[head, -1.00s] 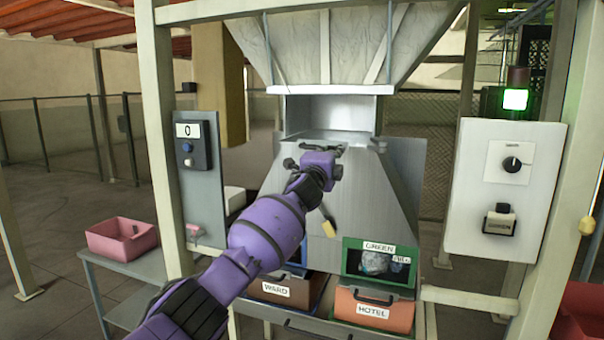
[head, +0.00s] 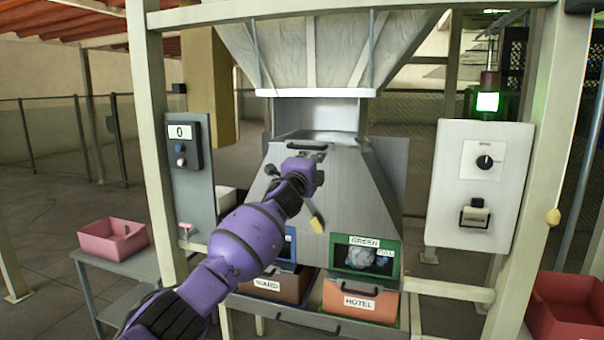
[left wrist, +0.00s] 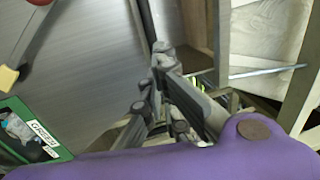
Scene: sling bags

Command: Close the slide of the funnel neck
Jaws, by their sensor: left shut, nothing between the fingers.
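The grey funnel neck (head: 330,113) hangs below the pale hopper. A flat metal slide (head: 328,137) sticks out toward me at its lower end, with a dark bar handle (head: 307,146) at its front left. The space above the slide looks open at the front. My left gripper (head: 304,157) is shut and empty, just below the handle and in front of the sloped metal housing. I cannot tell whether it touches the handle. In the left wrist view my shut fingers (left wrist: 160,75) are beside the housing's metal face; the handle cannot be made out. My right gripper is not in view.
Frame posts, a counter panel (head: 188,150) and a white control box (head: 478,185) flank the sides.

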